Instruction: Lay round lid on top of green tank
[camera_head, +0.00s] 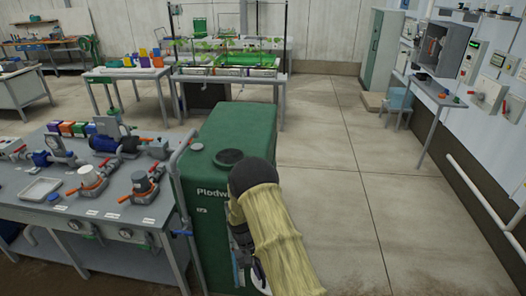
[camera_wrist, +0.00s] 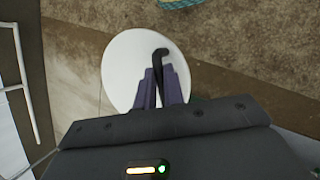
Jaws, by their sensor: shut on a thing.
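The green tank (camera_head: 215,190) stands in front of me, right of the skid bench. Its top has a dark round opening (camera_head: 228,157) and a small white cap. In the wrist view, my gripper (camera_wrist: 161,80) is shut on the dark bent handle of the white round lid (camera_wrist: 120,70). The lid's disc lies beyond the fingertips, above the floor. In the head view, my gripper (camera_head: 258,270) is low beside the tank's right front, and only a white sliver of the lid (camera_head: 262,291) shows at the bottom edge. My arm hides part of the tank's right side.
A bench (camera_head: 90,210) with pumps, valves and a white tray (camera_head: 41,189) stands left of the tank, with a grey upright pipe (camera_head: 183,200) between them. A plant table (camera_head: 228,75) is behind. The floor (camera_head: 350,180) to the right is clear. A teal item (camera_wrist: 180,3) shows at the wrist view's top.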

